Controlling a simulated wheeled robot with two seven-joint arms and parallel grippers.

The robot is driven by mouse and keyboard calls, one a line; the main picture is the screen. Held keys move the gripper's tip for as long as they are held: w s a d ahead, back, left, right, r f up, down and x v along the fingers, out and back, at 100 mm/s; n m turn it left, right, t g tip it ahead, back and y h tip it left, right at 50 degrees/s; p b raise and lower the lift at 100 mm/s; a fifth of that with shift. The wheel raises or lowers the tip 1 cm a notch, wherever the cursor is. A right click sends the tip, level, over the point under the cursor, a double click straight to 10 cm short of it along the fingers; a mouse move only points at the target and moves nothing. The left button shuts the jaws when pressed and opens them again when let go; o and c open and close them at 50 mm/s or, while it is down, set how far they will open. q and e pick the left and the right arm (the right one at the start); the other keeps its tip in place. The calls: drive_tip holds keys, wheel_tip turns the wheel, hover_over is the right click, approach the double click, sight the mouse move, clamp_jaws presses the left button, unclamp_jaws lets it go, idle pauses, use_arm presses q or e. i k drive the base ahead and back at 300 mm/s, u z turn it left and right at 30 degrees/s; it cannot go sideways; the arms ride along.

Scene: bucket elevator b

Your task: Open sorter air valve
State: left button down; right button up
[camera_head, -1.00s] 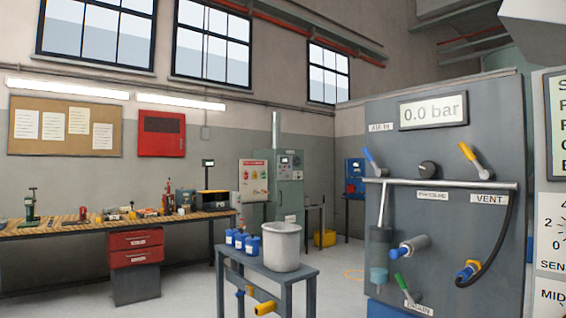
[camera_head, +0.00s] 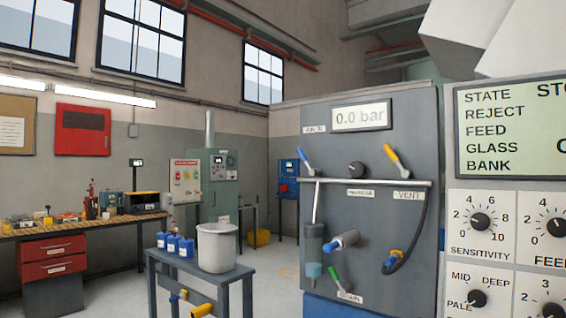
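The grey air panel (camera_head: 385,130) stands right of centre, with a display (camera_head: 362,116) reading 0.0 bar. A blue-handled valve (camera_head: 305,160) sits at its upper left under a label that seems to read AIR IN. A yellow-handled valve (camera_head: 397,160) sits at upper right above the VENT label (camera_head: 409,195). A green-handled valve (camera_head: 338,279) is at the bottom. The sorter control panel (camera_head: 510,195) at the right edge shows STATE, REJECT, FEED, GLASS and BANK. Neither of my grippers is in view.
A small table (camera_head: 205,274) with a grey bucket (camera_head: 217,247) and blue bottles (camera_head: 174,244) stands left of the air panel. A wooden workbench (camera_head: 90,227) runs along the left wall. Open floor lies between them.

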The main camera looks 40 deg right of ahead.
sight(312, 172)
drive_tip(key=i, duration=1.3)
drive_tip(key=z, duration=2.95)
